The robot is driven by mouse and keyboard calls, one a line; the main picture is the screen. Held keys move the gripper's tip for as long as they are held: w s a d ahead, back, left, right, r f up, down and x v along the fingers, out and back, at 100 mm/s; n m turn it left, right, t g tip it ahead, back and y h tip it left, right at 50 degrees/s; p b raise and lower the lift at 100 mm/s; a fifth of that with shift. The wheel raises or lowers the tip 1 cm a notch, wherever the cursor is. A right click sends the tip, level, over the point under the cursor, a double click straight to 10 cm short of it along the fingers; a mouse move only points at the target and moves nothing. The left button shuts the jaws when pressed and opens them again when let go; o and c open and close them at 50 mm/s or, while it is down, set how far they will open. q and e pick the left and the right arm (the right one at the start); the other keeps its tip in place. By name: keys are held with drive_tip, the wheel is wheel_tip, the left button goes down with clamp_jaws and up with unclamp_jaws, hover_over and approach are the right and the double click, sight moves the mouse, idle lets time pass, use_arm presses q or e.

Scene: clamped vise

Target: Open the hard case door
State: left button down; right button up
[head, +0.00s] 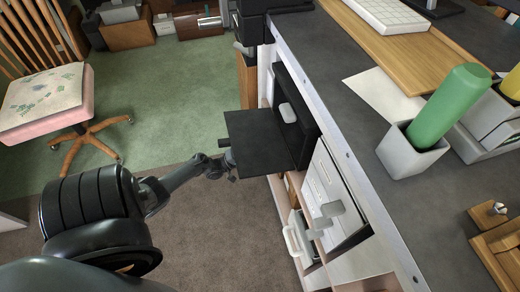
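The hard case (302,118) is a black box set into the side of the desk. A flat black panel (262,137), which looks like its door, juts out to the left from the box. A small pale rounded object (287,112) shows at the box, behind the panel. My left gripper (230,160) is at the panel's outer left edge, low in front of it. Its fingers are small and partly hidden by the panel, so I cannot tell whether they grip it. My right gripper is not in view.
The dark desk top (385,170) with its pale edge runs along the right. A grey holder (408,157) with a green cylinder (450,100) stands on it. Below the case are white drawers and a white handle (292,240). A pink chair (45,105) stands left; the floor between is clear.

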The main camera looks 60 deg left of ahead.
use_arm(q)
drive_tip(key=shift+w, duration=0.15)
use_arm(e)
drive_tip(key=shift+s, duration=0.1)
use_arm(q)
drive_tip(key=c, duration=1.3)
unclamp_jaws()
drive_tip(key=shift+o, duration=1.1)
drive_tip(key=shift+w+d+r, duration=0.1)
drive_tip(key=shift+w, duration=0.15)
drive_tip(key=shift+o, duration=0.3)
drive_tip(key=shift+w, duration=0.25)
drive_tip(key=shift+v, duration=0.75)
drive_tip(key=b+v, duration=0.2)
drive_tip(key=v, duration=0.7)
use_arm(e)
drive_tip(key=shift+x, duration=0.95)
use_arm(q)
drive_tip(key=shift+s, duration=0.1)
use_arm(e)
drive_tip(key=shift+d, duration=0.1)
use_arm(q)
drive_tip(key=shift+d, duration=0.1)
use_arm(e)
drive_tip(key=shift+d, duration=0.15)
